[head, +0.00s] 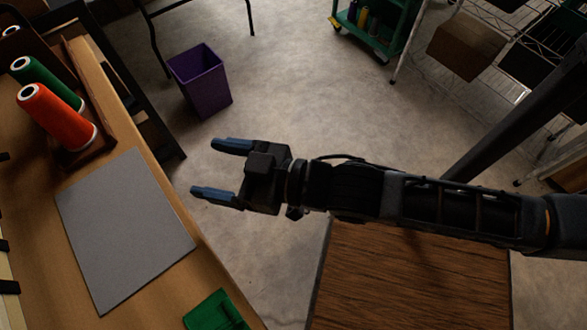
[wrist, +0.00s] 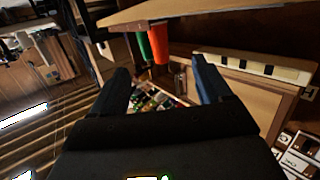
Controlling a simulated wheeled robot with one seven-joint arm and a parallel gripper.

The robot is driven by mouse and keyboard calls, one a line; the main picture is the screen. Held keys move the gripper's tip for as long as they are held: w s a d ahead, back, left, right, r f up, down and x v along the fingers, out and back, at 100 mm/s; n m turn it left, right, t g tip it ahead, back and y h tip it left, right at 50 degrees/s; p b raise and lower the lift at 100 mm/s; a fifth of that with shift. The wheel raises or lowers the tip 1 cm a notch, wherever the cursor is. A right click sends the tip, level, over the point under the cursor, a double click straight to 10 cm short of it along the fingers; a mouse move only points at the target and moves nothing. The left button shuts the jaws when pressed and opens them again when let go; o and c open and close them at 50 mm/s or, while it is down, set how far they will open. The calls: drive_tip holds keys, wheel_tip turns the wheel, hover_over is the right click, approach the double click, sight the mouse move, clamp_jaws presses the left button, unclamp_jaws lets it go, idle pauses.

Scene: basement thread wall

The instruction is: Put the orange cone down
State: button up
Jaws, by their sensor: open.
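The orange cone (head: 57,117) stands on a brown wooden rack at the left of the head view, on the tan bench. It also shows in the wrist view (wrist: 158,45), near the top centre. My gripper (head: 213,169) is open and empty, over the floor to the right of the bench in the head view. Its blue fingers point left toward the bench, well apart from the cone. In the wrist view the two fingers (wrist: 163,82) stand apart with nothing held between them.
A green cone (head: 47,82) stands beside the orange one. A grey mat (head: 125,228) lies on the bench (head: 172,297), bare on top. A green cloth-like item (head: 215,312) lies at the front. A purple bin (head: 201,82) stands on the floor. A wooden surface (head: 410,280) is below my arm.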

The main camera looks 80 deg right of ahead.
drive_tip(key=s+r+g, duration=0.1)
drive_tip(key=s+r, duration=0.3)
drive_tip(key=s, duration=1.3)
drive_tip(key=shift+s+d, duration=0.2)
drive_tip(key=shift+d, duration=0.05)
drive_tip(key=shift+r, duration=0.1)
drive_tip(key=shift+r+p, duration=0.75)
drive_tip(key=shift+o, duration=0.7)
drive_tip(key=shift+r+p, duration=0.35)
drive_tip(key=shift+f, duration=0.2)
drive_tip(key=shift+w, duration=0.1)
